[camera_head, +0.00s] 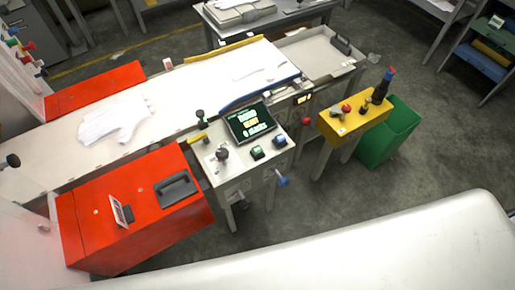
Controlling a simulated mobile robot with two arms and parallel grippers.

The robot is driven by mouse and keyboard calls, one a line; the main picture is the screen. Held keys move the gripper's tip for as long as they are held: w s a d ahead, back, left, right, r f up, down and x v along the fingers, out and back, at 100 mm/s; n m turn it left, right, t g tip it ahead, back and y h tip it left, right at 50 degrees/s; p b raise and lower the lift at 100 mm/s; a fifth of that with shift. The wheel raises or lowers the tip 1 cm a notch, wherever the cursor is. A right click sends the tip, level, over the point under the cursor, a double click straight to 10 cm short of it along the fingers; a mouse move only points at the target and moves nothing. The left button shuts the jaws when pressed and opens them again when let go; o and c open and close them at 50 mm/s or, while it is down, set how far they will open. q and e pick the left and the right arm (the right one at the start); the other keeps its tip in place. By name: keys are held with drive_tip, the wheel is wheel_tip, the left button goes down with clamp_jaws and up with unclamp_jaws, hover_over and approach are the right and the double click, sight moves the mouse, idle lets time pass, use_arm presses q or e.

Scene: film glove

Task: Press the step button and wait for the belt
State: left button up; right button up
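A light grey control panel (238,158) stands beside the belt in the middle of the view. It carries a tilted screen (250,122) with green and yellow text too small to read. In front of the screen are a green button (257,154) and a dark teal button (279,141); I cannot read which is the step button. A black knob (222,154) sits at the panel's left. The white belt (165,98) runs behind the panel, with a white glove-like stack (112,119) at its left and flat white pieces (262,76) further right. Neither gripper is in view.
A red cabinet (140,235) stands left of the panel, another red block (95,90) across the belt. A yellow box (352,117) with red and black controls and a green bin (391,140) stand right. Grey floor (330,200) lies open before the panel.

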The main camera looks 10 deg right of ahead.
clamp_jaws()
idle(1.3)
